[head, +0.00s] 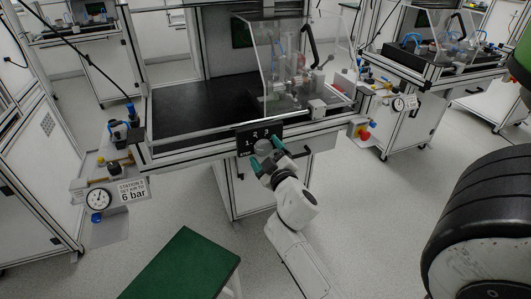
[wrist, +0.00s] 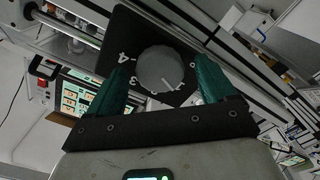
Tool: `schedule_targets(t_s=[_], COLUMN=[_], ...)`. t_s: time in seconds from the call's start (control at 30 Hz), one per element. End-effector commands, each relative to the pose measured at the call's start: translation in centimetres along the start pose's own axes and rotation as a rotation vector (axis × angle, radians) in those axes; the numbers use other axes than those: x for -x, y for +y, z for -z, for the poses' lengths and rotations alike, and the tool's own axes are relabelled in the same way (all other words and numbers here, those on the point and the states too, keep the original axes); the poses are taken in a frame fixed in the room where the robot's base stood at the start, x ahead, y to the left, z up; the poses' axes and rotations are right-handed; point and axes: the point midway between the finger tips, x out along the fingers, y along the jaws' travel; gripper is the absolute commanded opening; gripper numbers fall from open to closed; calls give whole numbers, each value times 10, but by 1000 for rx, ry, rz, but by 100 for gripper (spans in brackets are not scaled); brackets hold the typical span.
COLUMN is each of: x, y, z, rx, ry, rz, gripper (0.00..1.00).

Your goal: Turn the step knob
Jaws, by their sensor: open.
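The step knob is a round grey dial (wrist: 160,68) on a black plate (wrist: 128,24) with white numerals. In the wrist view it has a short white pointer line at its lower edge, angled to the lower right. My gripper (head: 267,155) is open in front of the plate. In the wrist view its green fingers (wrist: 162,76) stand on either side of the knob. I cannot tell whether they touch it.
The black station top (head: 195,105) lies behind the plate, with a clear guard (head: 285,60) over parts at right. A pressure gauge (head: 98,199) and a "6 bar" sign (head: 132,189) are at left. A green-topped stool (head: 185,265) stands in front. Open floor lies right of my arm.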

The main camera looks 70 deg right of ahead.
Motion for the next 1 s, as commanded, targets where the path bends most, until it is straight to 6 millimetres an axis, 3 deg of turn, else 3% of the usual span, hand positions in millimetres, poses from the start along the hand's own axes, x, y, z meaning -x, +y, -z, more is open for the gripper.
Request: schedule_targets(t_s=[0.5,0.7,1.0], x=[87,100,102], y=[-2,-1,-1], z=[-3,-1,0], rx=[1,1,0], ry=[-2,-1,0], rz=[2,1,1], gripper=[84,84,84])
